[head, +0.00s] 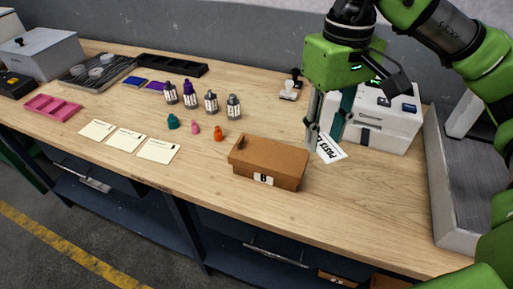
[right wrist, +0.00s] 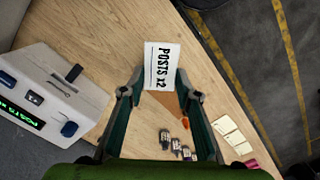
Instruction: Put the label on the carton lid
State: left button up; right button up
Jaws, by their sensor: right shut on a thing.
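The label (head: 332,149) is a white rectangle with black print; in the right wrist view the label (right wrist: 161,66) reads "POSTS x2". My right gripper (head: 318,138) is shut on the label and holds it tilted above the table, to the right of the carton. In the right wrist view the label sticks out past the fingertips. The brown carton (head: 268,165) has its lid (head: 270,150) on and a "B" tag on its front. In the right wrist view the label hides most of the carton (right wrist: 189,106). My left gripper is out of view.
A white label printer (head: 382,125) stands behind and right of the gripper. A stamp (head: 291,87) stands at the back. Several bottles (head: 211,102), coloured caps (head: 218,133) and cream cards (head: 158,150) lie left of the carton. A grey metal tray (head: 458,200) borders the right.

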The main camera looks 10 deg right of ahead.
jog(key=w+a+f+p, duration=0.2)
jog(key=w+a+f, duration=0.2)
jog(key=w, duration=0.3)
jog(key=p, duration=0.1)
send_over(272, 151)
jog(key=s, duration=0.1)
jog(key=f, duration=0.3)
jog(key=shift+s+d+f, duration=0.2)
jog(key=shift+d+f, duration=0.1)
jog(key=shift+f, duration=0.05)
jog(key=shift+w+a+f, duration=0.15)
jog(key=shift+w+f, duration=0.2)
jog(key=shift+f, duration=0.2)
jog(key=f, duration=0.1)
jog(key=f+p, duration=0.2)
jog(key=shift+w+a, duration=0.2)
jog(key=shift+w, duration=0.1)
jog(key=shift+f, duration=0.35)
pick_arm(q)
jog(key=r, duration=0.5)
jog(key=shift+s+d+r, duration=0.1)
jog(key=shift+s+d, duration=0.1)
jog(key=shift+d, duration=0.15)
pick_arm(e)
jog(key=shift+f, duration=0.1)
